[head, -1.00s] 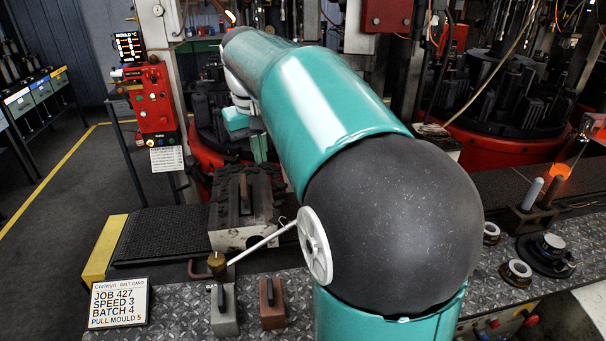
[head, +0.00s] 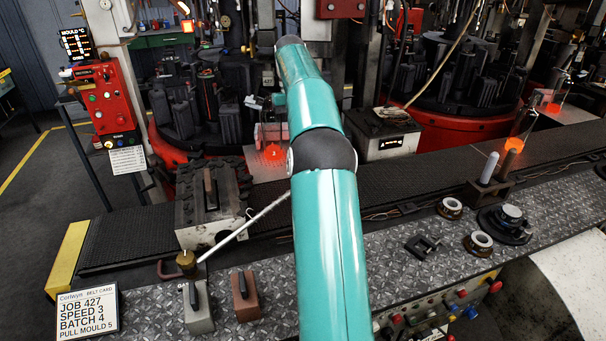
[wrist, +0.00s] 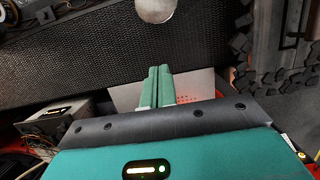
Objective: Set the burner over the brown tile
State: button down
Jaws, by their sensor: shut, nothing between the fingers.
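A thin pale rod, which looks like the burner arm (head: 247,223), slants up and right from a brass pivot (head: 186,260) on the checker-plate bench. Its far end passes behind my arm, so I cannot see the burner's head. A brown block with a dark handle, probably the brown tile (head: 251,306), sits on the bench below the rod, right of a similar grey block (head: 203,321). My gripper (wrist: 155,86) is shut and empty in the wrist view, its two green fingers together in front of a pale plate. Neither the rod nor the brown block is clear there.
A pale mould block (head: 205,232) stands behind the pivot. The black belt (head: 120,238) runs behind the bench. Rods with a glowing orange tip (head: 515,145) stand at right. Two ring pieces and a round dark fixture (head: 507,236) lie on the right bench. A job card (head: 87,312) stands front left.

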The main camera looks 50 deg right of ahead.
jog(key=shift+f, duration=0.1)
jog(key=s+a+f, duration=0.3)
jog(key=s+f, duration=0.2)
jog(key=f, duration=0.5)
jog(key=shift+s+f, duration=0.15)
jog(key=shift+s, duration=0.05)
jog(key=shift+s, duration=0.15)
